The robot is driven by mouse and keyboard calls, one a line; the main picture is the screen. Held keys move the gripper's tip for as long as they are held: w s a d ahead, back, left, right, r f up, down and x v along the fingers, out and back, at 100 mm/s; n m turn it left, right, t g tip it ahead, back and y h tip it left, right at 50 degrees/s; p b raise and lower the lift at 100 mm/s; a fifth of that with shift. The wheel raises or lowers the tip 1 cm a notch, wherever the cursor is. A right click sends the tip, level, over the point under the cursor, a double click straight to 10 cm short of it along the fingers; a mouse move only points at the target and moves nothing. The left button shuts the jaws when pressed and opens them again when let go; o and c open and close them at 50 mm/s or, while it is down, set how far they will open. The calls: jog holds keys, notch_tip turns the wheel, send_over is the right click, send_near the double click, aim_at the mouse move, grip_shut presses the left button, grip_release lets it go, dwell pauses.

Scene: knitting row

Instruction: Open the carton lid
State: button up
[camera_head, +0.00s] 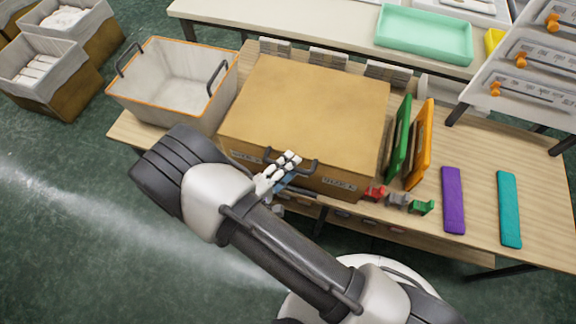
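A brown carton (300,105) stands on the wooden table with its flat lid closed over the top. A dark handle (312,167) is on its front side near the upper edge. My gripper (290,160) is at the front upper edge of the carton, at or very close to the handle. My arm comes up from the lower right and its wrist lies left of the gripper. Part of the carton's front is hidden behind my wrist and fingers. Whether the fingers are closed on the handle is too small to tell.
A white bin (165,80) with dark handles stands left of the carton. Green (399,135) and orange (419,145) panels stand close on its right. Purple (453,200) and teal (509,208) strips lie farther right. A mint tray (424,34) is on the back table.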

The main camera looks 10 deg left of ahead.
grip_shut()
dwell(0.5)
dwell(0.3)
